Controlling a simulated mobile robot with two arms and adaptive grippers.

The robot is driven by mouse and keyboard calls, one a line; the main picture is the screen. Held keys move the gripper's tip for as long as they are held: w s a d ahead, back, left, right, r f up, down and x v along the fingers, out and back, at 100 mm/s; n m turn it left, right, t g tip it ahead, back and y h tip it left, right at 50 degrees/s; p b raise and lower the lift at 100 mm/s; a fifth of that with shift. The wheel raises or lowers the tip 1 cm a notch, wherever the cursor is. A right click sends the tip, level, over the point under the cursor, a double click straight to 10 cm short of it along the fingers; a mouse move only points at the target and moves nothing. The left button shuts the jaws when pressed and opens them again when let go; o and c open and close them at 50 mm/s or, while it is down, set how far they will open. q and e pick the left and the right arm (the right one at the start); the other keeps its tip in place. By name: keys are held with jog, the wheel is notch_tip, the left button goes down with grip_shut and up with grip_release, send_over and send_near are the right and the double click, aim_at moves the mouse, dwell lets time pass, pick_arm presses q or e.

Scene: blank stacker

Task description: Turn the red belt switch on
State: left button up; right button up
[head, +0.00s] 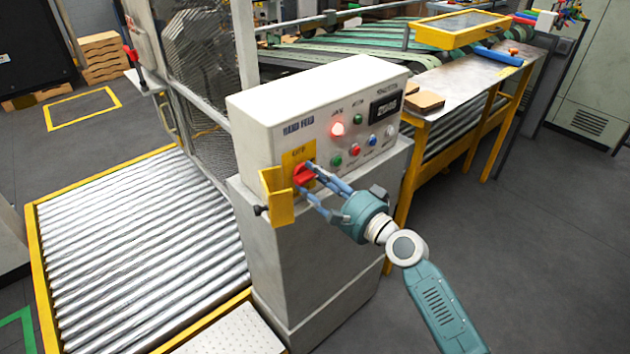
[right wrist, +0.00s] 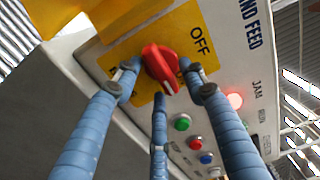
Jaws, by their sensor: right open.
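The red belt switch (head: 302,173) is a rotary knob on a yellow plate at the left of the control box front. It also shows in the right wrist view (right wrist: 160,66), with a white mark at its lower end and the word OFF beside it. My right gripper (head: 309,179) is open, its blue fingers reaching to the knob. In the right wrist view two fingertips stand on either side of the knob and a third is below it; contact is unclear. The rest of the plate's lettering is partly hidden. My left gripper is not in view.
A yellow flap (head: 278,199) sticks out just left of the switch. The box (head: 262,118) carries a lit red lamp (head: 338,130), several buttons and a display. A roller conveyor (head: 140,250) lies left; a metal-topped table (head: 465,85) stands behind right. The floor at right is clear.

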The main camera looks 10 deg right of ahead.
jog(key=v, duration=1.2)
jog(key=d+f+n+g+h+b, duration=0.1)
jog(key=d+f+h, duration=0.15)
jog(key=f, duration=0.85)
jog(key=d+f+g+h, duration=0.1)
jog(key=d+f+h, duration=0.15)
jog(key=f, duration=0.75)
jog(key=s+d+f+n+g+h, duration=0.15)
jog(key=s+f, duration=0.45)
jog(key=f, duration=0.6)
jog(key=s+d+f+n+g+h, duration=0.1)
jog(key=s+f+n+g, duration=0.15)
jog(key=s+f, duration=0.6)
jog(key=s+a+f+n+g+b, duration=0.1)
jog(key=s+f+n+g, duration=0.3)
jog(key=s+f, duration=0.8)
jog(key=s+a+f+n+g+h+b, duration=0.1)
jog(key=s+f+n+g, duration=0.3)
jog(key=s+f, duration=0.9)
jog(key=s+n, duration=0.1)
jog(key=s, duration=0.7)
jog(key=shift+s+n+g, duration=0.25)
jog(key=shift+n+g, duration=0.05)
jog(key=shift+n, duration=0.1)
